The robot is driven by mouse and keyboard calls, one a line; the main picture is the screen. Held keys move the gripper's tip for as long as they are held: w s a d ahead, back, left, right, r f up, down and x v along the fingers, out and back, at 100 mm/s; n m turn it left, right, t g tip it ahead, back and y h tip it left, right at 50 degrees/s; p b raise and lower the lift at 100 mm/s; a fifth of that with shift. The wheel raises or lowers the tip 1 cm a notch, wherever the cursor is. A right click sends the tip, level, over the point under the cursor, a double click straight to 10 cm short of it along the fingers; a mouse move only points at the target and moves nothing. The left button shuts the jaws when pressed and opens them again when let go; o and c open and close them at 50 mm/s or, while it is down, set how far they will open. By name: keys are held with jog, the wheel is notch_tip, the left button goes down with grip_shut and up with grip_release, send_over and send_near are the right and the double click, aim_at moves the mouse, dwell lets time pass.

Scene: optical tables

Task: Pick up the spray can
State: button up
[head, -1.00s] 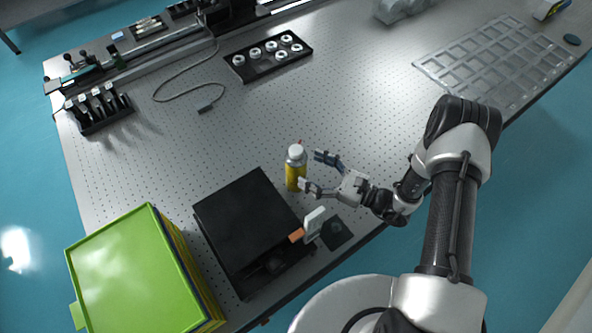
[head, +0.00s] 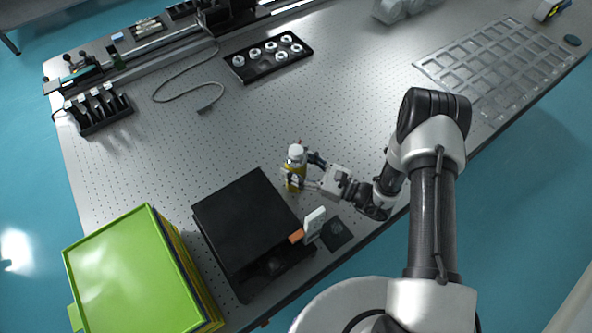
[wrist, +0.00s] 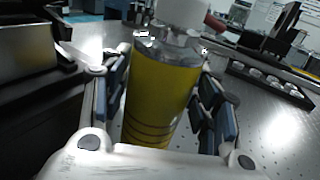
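The spray can (head: 293,181) stands upright on the perforated table, to the right of the black box. It has a yellow body and a pale top with a small red part. My gripper (head: 302,172) is around the can from the right, one finger on each side. In the wrist view the yellow can (wrist: 160,95) stands between the blue-padded fingers of my gripper (wrist: 165,105). The fingers look spread, with narrow gaps beside the can; firm contact is not visible.
A black box-like device (head: 245,222) stands close left of the can, with a small white upright piece (head: 314,222) at its right corner. A green-lidded bin stack (head: 125,265) is at the lower left. The table (head: 360,100) behind the can is clear.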

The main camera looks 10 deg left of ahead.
jog(key=c, duration=0.8)
